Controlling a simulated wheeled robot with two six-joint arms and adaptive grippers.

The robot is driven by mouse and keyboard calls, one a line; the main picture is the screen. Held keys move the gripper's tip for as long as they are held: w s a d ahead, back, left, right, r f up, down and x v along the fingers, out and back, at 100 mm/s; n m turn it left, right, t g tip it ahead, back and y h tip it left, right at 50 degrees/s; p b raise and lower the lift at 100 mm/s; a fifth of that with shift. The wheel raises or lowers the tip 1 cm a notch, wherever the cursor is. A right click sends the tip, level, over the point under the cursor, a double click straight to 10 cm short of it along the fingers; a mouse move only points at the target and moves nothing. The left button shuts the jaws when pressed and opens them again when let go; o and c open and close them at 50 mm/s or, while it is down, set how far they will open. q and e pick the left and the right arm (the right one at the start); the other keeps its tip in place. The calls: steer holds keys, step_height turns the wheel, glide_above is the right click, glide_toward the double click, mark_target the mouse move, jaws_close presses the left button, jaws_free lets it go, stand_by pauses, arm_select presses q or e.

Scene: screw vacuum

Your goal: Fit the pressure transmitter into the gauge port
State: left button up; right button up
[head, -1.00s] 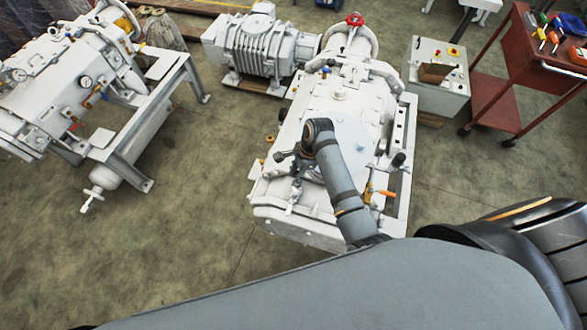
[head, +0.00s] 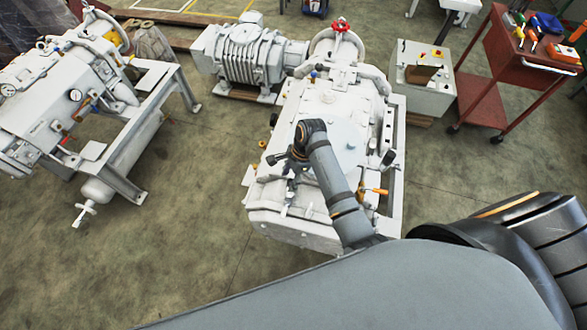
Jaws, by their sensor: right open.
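The large white pump body (head: 330,105) stands in the middle of the head view, with fittings and small valves along its near end. My right arm reaches over it, and my right gripper (head: 281,163) is above its near left part. The gripper is open; it is small and dark, and I cannot make out anything between its fingers. Small grey fittings (head: 284,208) show just below it. I cannot pick out the pressure transmitter or the gauge port for certain at this size; my arm hides part of the pump top. My left gripper is not in view.
A second white machine (head: 60,110) on a frame stands at left. A ribbed blower (head: 240,55) is behind the pump. A control box (head: 422,80) and a red tool cart (head: 510,75) stand at right. Open concrete floor lies left and right of the pump.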

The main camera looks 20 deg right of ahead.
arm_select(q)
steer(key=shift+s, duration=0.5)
arm_select(e)
steer(key=v, duration=1.1)
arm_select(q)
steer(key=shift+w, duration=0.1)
arm_select(e)
steer(key=shift+f, duration=0.1)
